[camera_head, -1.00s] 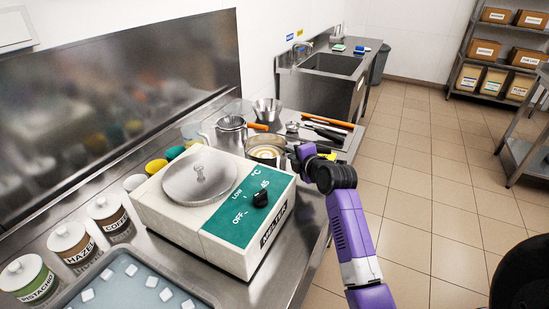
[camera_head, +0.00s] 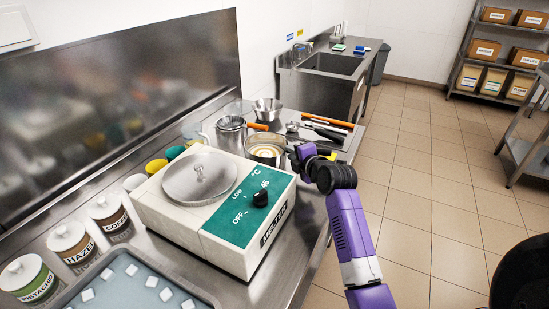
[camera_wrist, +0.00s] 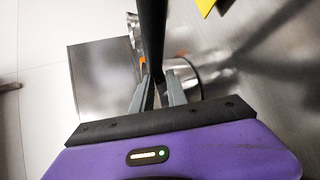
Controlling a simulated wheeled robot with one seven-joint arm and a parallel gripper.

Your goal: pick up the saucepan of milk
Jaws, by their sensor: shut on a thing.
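The steel saucepan (camera_head: 281,144) with pale milk (camera_head: 265,152) inside is behind the white melter, near the counter's right edge in the head view. My gripper (camera_head: 298,155) is at its right side. In the wrist view my gripper (camera_wrist: 157,98) is shut on a black bar, which looks like the saucepan's handle (camera_wrist: 151,40). Part of a round steel wall, likely the saucepan (camera_wrist: 187,76), shows behind the fingers. The pan looks about level. Its base is hidden by the melter, so I cannot tell whether it touches the counter.
The white melter (camera_head: 160,214) with a green panel stands in front of the pan. A steel pot (camera_head: 230,138), a steel bowl (camera_head: 266,109) and several utensils (camera_head: 325,130) lie close behind and beside it. Jars and a tray (camera_head: 205,296) are nearer. Floor at right is open.

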